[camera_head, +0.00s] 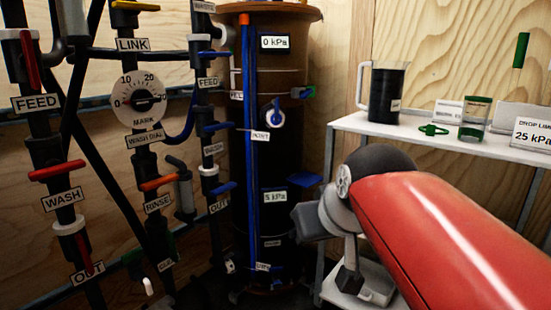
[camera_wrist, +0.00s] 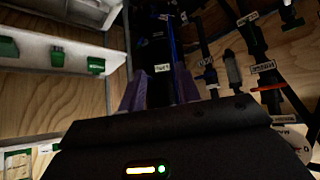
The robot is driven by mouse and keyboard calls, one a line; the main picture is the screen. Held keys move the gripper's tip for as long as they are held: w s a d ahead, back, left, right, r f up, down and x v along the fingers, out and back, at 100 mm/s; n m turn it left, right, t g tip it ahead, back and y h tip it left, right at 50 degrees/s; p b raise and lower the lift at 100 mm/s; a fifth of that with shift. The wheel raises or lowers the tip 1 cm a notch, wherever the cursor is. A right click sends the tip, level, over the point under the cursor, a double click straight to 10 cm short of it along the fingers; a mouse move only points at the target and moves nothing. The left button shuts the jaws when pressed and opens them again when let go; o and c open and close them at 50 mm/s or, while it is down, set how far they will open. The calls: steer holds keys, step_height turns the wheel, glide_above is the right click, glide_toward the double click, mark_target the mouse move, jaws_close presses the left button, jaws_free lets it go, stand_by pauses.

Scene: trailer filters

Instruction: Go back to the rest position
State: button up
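My gripper (camera_wrist: 160,78) shows in the wrist view with its two purple fingers apart and nothing between them. Past the gap stands the dark filter column (camera_wrist: 155,45). In the head view my red arm reaches in from the lower right, and its dark wrist end is in front of the column (camera_head: 272,160) and the shelf legs. The fingertips cannot be made out clearly there.
Left are black pipes with a red FEED handle (camera_head: 30,60), a red WASH handle (camera_head: 57,171) and a MARK dial (camera_head: 138,99). Right, a white shelf (camera_head: 400,127) bears a dark pitcher (camera_head: 385,92), a green-lidded jar (camera_head: 475,118) and a "25 kPa" sign (camera_head: 533,133).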

steer(key=s+d+f+m+g+h, duration=0.1)
steer(key=s+d+f+m, duration=0.1)
steer(key=s+d+f, duration=0.35)
steer(key=s+d+f+m+g+h, duration=0.1)
steer(key=s+d+f, duration=0.2)
steer(key=s+f, duration=0.55)
step_height(320, 180, up, 12)
steer(key=w+p, duration=0.1)
steer(key=p, duration=1.2)
steer(key=shift+w+g+p, duration=0.2)
steer(key=shift+g+p, duration=0.1)
steer(key=shift+a, duration=0.1)
